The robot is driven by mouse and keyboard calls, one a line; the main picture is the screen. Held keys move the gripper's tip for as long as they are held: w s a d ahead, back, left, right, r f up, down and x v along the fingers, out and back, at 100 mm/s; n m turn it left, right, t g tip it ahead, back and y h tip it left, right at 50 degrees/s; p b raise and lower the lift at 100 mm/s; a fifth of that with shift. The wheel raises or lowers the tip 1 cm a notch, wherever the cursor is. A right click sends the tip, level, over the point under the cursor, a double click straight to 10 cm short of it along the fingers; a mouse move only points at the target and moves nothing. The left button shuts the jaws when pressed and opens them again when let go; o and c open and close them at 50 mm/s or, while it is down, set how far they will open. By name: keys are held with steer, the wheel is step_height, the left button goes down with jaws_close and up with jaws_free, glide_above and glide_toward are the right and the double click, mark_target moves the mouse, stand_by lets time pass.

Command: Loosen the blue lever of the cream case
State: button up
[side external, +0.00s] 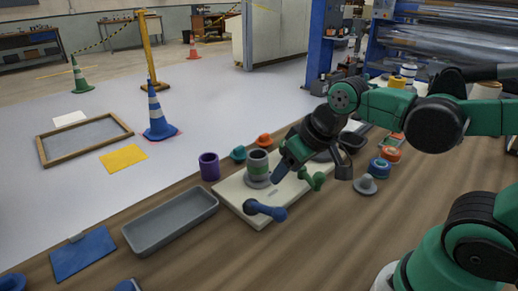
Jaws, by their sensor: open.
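The cream case (238,201) lies flat on the wooden table as a low slab. Its blue lever (267,210) sits at the near edge, with a round knob at each end. A green lever (313,180) stands on the case further right. A grey and green roller piece (257,169) stands upright on the case. My gripper (306,168) is open above the right part of the case, up and to the right of the blue lever and apart from it. My gripper and wrist hide part of the case's far right side.
A grey tray (171,219) and a blue mat (83,253) lie to the left. A purple cup (209,166) stands behind the case. A grey knobbed piece (366,185) and blue ring (379,168) stand right. The table in front of the case is clear.

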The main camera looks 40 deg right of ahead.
mark_target(274, 209)
steer(key=shift+w+a+f+g+y, duration=0.35)
steer(key=shift+f+g, duration=0.5)
steer(key=shift+f, duration=0.8)
steer(key=shift+w+a+f+g+y, duration=0.15)
steer(key=shift+a+f+g, duration=0.55)
steer(key=shift+f, duration=0.95)
steer(key=shift+w+a+f+g+y, duration=0.15)
steer(key=shift+a+f+g+y, duration=0.15)
steer(key=shift+f+g, duration=1.05)
steer(key=shift+f+t, duration=0.3)
jaws_close()
steer(key=shift+s, duration=0.15)
